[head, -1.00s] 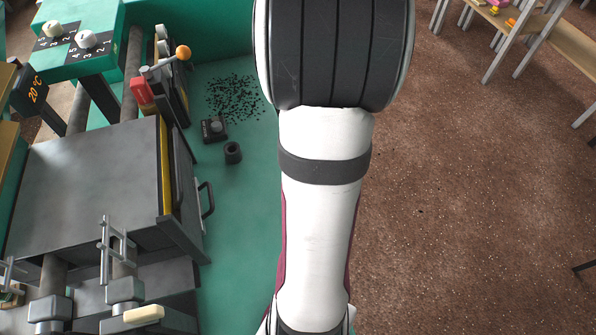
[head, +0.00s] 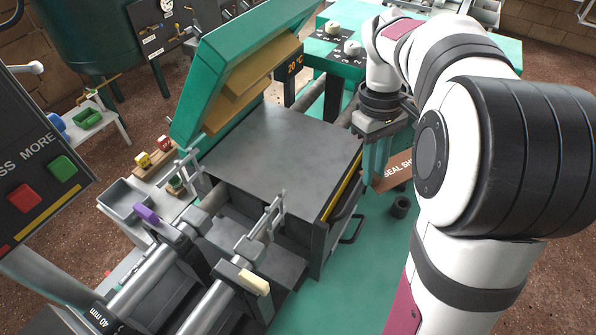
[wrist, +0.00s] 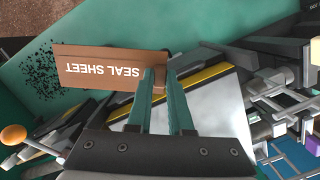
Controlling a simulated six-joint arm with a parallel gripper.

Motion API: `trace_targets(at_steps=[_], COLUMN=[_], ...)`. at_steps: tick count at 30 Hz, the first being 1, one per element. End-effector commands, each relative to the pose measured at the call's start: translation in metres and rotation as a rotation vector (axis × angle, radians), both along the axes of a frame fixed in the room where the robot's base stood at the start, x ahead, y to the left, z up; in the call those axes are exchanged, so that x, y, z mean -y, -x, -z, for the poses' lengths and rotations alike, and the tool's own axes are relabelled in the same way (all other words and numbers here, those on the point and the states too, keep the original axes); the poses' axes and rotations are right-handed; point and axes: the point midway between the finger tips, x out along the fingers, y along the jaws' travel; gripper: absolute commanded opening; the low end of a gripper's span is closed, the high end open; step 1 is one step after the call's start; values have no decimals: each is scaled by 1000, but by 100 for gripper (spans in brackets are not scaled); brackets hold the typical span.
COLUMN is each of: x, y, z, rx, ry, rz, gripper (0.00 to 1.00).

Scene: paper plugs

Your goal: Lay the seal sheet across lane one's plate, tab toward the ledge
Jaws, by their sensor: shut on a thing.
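The brown seal sheet (head: 397,171), printed "SEAL SHEET", is held by my gripper (head: 378,172) beside the right side of the grey flat-topped box in the head view. In the wrist view the sheet (wrist: 100,70) extends left from my gripper (wrist: 160,76), whose green fingers are shut on its right end. The sheet is above the green bench top. The fingers hide part of that end. I cannot tell which surface is lane one's plate.
Two rods with clamps (head: 262,235) lie in front. A small dark cup (head: 400,207) stands on the green bench (head: 372,270).

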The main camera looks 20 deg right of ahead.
Motion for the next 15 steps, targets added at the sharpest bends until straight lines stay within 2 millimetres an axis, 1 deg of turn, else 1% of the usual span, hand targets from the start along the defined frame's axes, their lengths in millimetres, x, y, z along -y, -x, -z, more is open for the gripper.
trace_targets(at_steps=[1, 4, 5, 6, 7, 11, 15], x=[-12, -37, -45, -55, -61, -73, -79], y=[-7, -16, -19, -22, -24, -27, -29], z=[-6, -19, -23, -28, -31, -37, -41], rx=[3, 4, 7, 9, 10, 14, 16], ry=[-2, -7, -9, -13, -16, -24, -31], rz=[-13, -78, -119, -204, -275, -573, -921], gripper=[0, 0, 0, 0, 0, 0, 0])
